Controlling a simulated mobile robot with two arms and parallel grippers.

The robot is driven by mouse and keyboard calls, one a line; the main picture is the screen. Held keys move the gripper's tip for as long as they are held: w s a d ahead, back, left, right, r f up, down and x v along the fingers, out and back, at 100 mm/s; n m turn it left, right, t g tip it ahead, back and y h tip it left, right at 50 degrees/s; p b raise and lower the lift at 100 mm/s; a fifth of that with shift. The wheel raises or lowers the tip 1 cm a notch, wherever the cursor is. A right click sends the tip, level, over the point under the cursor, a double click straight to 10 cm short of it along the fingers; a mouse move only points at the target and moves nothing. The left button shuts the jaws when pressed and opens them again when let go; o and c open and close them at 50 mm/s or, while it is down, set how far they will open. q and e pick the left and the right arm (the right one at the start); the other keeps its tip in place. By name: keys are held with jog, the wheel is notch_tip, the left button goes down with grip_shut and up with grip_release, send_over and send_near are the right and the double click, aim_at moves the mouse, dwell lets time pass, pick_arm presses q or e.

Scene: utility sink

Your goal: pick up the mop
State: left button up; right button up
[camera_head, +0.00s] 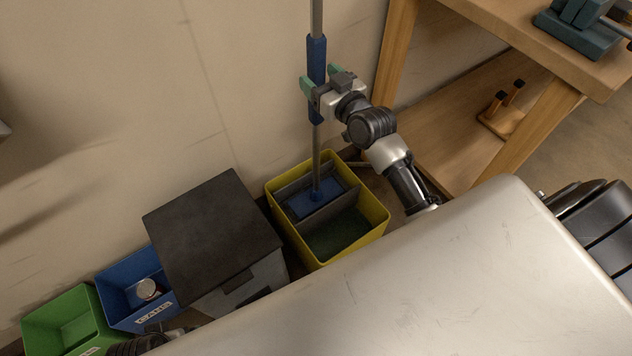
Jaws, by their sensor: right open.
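The mop (316,150) stands upright, with a grey pole, a blue grip sleeve on the upper part and a blue head (318,195) down inside a yellow bucket (378,213). My right gripper (319,88) is at the lower part of the blue sleeve, with its green-tipped fingers apart on either side of the pole. I cannot tell whether either finger touches it. The top of the pole runs out of view. My left gripper is not in view; only a dark bit of arm shows at the bottom left edge.
A dark-lidded bin (212,235) stands left of the bucket. A blue bin (118,283) with a can (148,289) and a green bin (62,318) lie further left. A wooden workbench (500,150) stands at the right, and the wall is close behind the mop.

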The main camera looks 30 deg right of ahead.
jog(key=w, duration=0.4)
jog(key=shift+a+b, duration=0.15)
jog(key=shift+b, duration=0.15)
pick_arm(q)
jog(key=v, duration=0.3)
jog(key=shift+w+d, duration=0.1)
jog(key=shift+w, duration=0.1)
pick_arm(e)
jog(key=shift+r, duration=0.1)
grip_shut()
